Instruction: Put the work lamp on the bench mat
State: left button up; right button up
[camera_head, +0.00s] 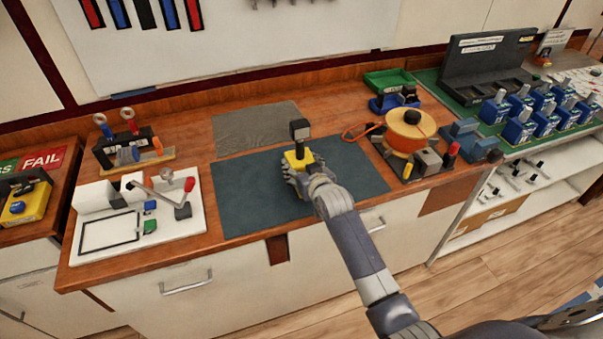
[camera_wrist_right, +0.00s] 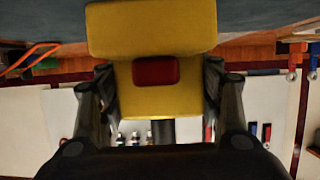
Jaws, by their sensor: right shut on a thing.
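The work lamp (camera_head: 299,158) has a yellow body and a dark square head, and stands roughly upright over the dark teal bench mat (camera_head: 240,200). My right gripper (camera_head: 297,174) is shut on its yellow body from the front. In the right wrist view the yellow body (camera_wrist_right: 150,30) with a red patch sits between both fingers, and the mat shows at the top edge. I cannot tell whether the lamp's base touches the mat; the hand hides its lower part. My left gripper is in neither view.
A white board with a lever (camera_head: 185,229) lies left of the mat. An orange reel (camera_head: 409,127) and small tools stand to its right. A grey mesh sheet (camera_head: 255,126) lies behind it. The mat is otherwise clear.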

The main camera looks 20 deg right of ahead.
notch_tip(320, 180, down, 3)
jog(key=shift+r, duration=0.1)
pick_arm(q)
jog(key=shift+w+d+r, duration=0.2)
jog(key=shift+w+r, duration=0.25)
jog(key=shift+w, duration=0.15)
pick_arm(e)
jog(key=shift+s, duration=0.1)
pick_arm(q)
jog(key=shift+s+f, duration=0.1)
pick_arm(e)
jog(key=shift+f, duration=0.2)
jog(key=o, duration=1.5)
jog(key=shift+s+f, duration=0.1)
jog(key=shift+c, duration=0.2)
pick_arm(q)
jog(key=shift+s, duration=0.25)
pick_arm(e)
jog(key=shift+r, duration=0.2)
jog(key=v, duration=1.2)
jog(key=shift+b, duration=0.3)
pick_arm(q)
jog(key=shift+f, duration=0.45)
